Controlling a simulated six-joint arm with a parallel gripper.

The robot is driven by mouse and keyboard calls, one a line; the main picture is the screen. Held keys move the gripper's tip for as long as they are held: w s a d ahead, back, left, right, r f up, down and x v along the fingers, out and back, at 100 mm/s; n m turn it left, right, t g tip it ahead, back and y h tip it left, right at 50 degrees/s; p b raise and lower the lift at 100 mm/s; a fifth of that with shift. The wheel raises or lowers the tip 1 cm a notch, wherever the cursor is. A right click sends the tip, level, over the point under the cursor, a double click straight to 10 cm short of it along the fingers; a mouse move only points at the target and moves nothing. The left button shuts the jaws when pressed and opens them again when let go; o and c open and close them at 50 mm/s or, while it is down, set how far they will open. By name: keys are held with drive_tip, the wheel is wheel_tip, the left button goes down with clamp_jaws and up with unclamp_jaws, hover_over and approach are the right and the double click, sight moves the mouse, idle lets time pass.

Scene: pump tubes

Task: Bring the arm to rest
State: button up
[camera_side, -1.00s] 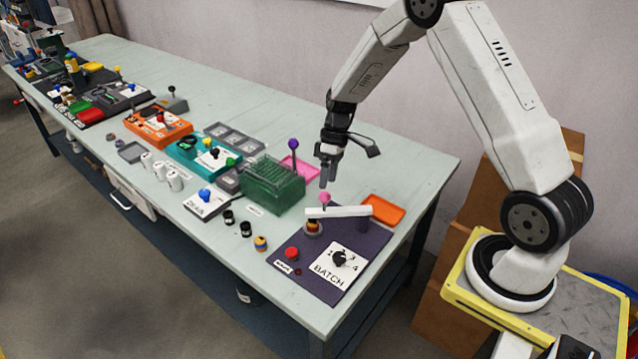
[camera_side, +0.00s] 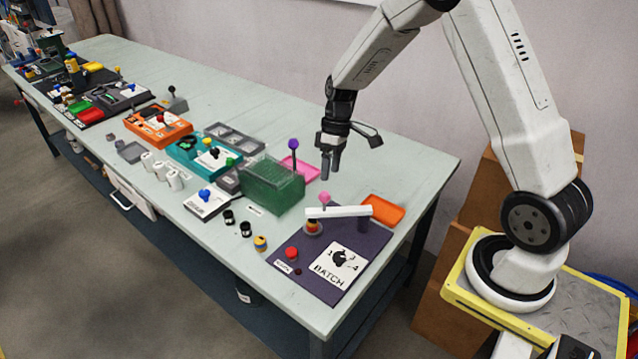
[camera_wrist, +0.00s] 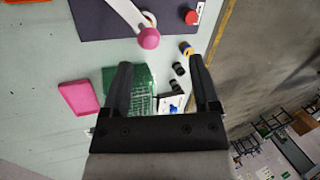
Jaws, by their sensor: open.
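My gripper (camera_side: 331,158) hangs above the table, over the area between the green rack and the purple batch panel, with its fingers pointing down. In the wrist view my gripper (camera_wrist: 163,80) is open, with nothing between its fingers. The green rack (camera_side: 272,188) stands on the table (camera_side: 385,163) left of and below the gripper. In the wrist view the green rack (camera_wrist: 143,92) shows behind and between the fingers. My gripper touches nothing.
The purple panel (camera_side: 310,275) carries a white lever arm (camera_side: 338,211) with a pink knob (camera_side: 325,198) and a red button (camera_side: 291,253). An orange tray (camera_side: 383,209) and a pink tray (camera_side: 300,168) lie near. The table's back strip is clear.

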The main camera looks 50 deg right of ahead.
drive_tip(key=s+a+r+m+t+h, duration=0.2)
drive_tip(key=s+a+r, duration=0.3)
drive_tip(key=s+a, duration=0.4)
drive_tip(key=s+t+h, duration=0.1)
drive_tip(key=s, duration=0.3)
drive_tip(key=shift+m+t+h, duration=0.3)
drive_tip(key=shift+m+t, duration=0.1)
